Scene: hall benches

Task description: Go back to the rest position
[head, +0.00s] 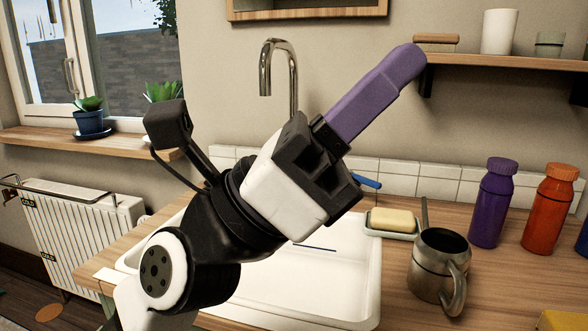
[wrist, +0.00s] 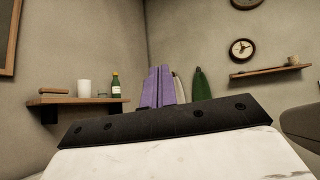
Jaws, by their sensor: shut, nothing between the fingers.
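My gripper (head: 408,56) is raised above the sink, with its long purple fingers pointing up and to the right toward the wall shelf. The fingers lie together with nothing visible between them. In the wrist view, the purple fingers of my gripper (wrist: 160,68) stand side by side, pointing away from the camera. They appear clear of the counter things. My arm partly hides the white sink (head: 345,265) behind and below it.
A wall shelf (head: 500,60) is near the fingertips in the picture; the gap is unclear. A faucet (head: 265,70) rises behind my arm. A metal mug (head: 432,265), soap (head: 393,219), a purple bottle (head: 492,205) and an orange bottle (head: 549,212) stand on the right.

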